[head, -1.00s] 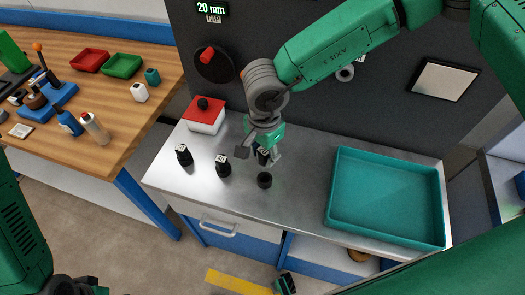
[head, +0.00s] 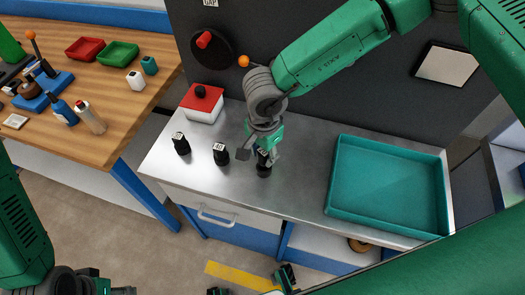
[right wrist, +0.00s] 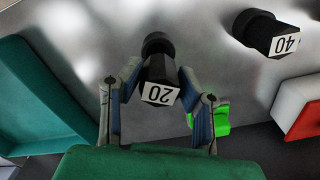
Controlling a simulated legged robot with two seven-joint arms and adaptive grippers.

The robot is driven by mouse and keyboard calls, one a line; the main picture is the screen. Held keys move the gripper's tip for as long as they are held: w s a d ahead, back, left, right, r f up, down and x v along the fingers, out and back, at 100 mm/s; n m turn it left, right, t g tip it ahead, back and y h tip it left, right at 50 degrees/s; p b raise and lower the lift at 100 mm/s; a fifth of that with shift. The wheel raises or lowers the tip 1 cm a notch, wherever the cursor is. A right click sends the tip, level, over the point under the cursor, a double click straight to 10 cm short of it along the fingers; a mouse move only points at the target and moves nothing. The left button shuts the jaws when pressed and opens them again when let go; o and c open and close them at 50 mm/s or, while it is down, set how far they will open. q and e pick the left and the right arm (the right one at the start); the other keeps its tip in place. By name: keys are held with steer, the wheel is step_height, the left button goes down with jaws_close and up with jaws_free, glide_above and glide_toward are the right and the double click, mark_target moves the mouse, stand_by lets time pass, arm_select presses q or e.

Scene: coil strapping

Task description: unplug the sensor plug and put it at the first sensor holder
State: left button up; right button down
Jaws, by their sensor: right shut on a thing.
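My right gripper (head: 259,152) is shut on a black sensor plug (head: 263,160) on the metal bench. In the right wrist view the plug (right wrist: 160,72) sits between both fingers and its white label reads 20. A round black holder (right wrist: 157,43) is at the plug's far end; I cannot tell whether the plug is seated in it. Two more black, white-labelled pieces stand to the left, one nearer (head: 220,154) and one farther (head: 181,144). A label reading 40 shows on one in the right wrist view (right wrist: 268,32). My left gripper (head: 251,285) shows only separated fingertips at the bottom edge.
A teal tray (head: 333,190) lies on the right of the bench. A white box with a red lid (head: 203,110) stands at the back left. A dark panel (head: 330,110) rises behind. A wooden table (head: 110,135) stands farther left. Bench between plug and tray is clear.

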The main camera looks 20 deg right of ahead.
steer(key=shift+d, duration=0.1)
stand_by(0.3)
steer(key=shift+p, duration=0.45)
steer(key=shift+p, duration=0.4)
steer(key=shift+f, duration=0.1)
stand_by(0.6)
steer(key=shift+f+b, duration=0.55)
steer(key=shift+f, duration=0.95)
steer(key=c, duration=1)
jaws_free()
steer(key=shift+c, duration=0.2)
steer(key=shift+r, duration=0.15)
